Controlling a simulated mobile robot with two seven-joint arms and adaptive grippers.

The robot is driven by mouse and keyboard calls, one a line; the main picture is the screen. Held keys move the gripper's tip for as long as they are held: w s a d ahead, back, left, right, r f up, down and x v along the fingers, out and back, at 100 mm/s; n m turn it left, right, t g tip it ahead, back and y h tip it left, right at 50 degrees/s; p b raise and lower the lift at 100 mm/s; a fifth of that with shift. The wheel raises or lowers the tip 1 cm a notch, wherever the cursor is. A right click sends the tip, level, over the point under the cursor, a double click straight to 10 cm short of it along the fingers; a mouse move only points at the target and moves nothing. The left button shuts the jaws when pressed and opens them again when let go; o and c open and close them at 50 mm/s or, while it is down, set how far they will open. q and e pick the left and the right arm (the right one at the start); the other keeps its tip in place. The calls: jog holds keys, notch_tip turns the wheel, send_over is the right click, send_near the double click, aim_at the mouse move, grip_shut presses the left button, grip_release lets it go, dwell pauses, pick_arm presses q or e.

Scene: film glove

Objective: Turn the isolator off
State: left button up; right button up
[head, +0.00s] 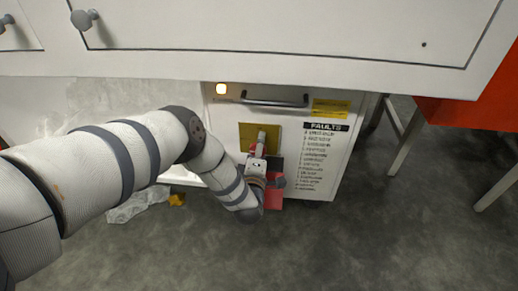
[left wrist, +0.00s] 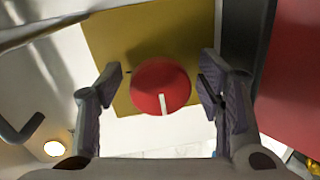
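The isolator is a round red knob (left wrist: 160,87) with a white pointer line, mounted on a yellow plate (left wrist: 125,35). In the left wrist view the pointer line points toward the bottom of the picture. In the head view the yellow plate (head: 247,131) is on the front of a white cabinet, and the knob (head: 252,149) is partly hidden by my gripper. My left gripper (left wrist: 158,92) is open, with one finger on each side of the knob and a visible gap to each. No right gripper shows.
The cabinet front carries a bar handle (head: 275,101), a lit lamp (head: 221,89) and a black-headed FAULTS list (head: 313,155). A red panel (left wrist: 292,85) lies close beside the gripper. A white drawer unit (head: 280,30) overhangs above. The grey floor at front right is clear.

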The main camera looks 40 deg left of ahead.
pick_arm(q)
jog(key=v, duration=1.2)
jog(key=shift+r, duration=0.1)
